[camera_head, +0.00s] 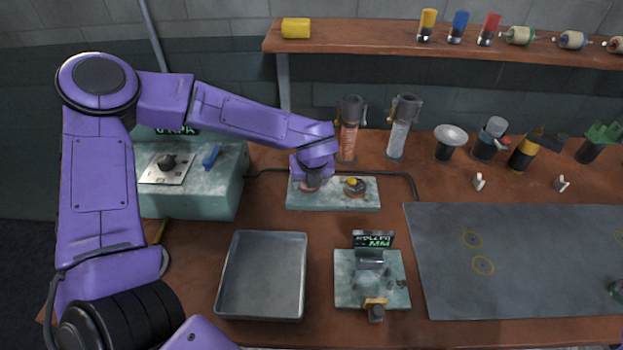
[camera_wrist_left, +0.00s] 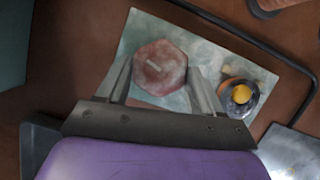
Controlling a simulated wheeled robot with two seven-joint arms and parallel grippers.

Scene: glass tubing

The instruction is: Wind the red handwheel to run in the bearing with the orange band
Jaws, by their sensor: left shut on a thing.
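The red handwheel (camera_wrist_left: 160,66) is a worn, six-sided red knob with a pale mark on top. It sits on a pale green plate (camera_head: 345,203) on the bench, and in the head view my gripper mostly hides it. My left gripper (camera_head: 311,180) points down over it. In the left wrist view my left gripper (camera_wrist_left: 162,80) has one finger on each side of the wheel and is shut on it. On the same plate, to the right, is a dark round fitting with a yellow-orange centre (camera_head: 355,187). I cannot make out a bearing with an orange band for certain. My right gripper is out of view.
An empty grey tray (camera_head: 262,316) and a gauge stand (camera_head: 345,290) stand in front of the plate. A teal box (camera_head: 190,203) is at left. A grey mat (camera_head: 530,270) lies at right, mostly bare.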

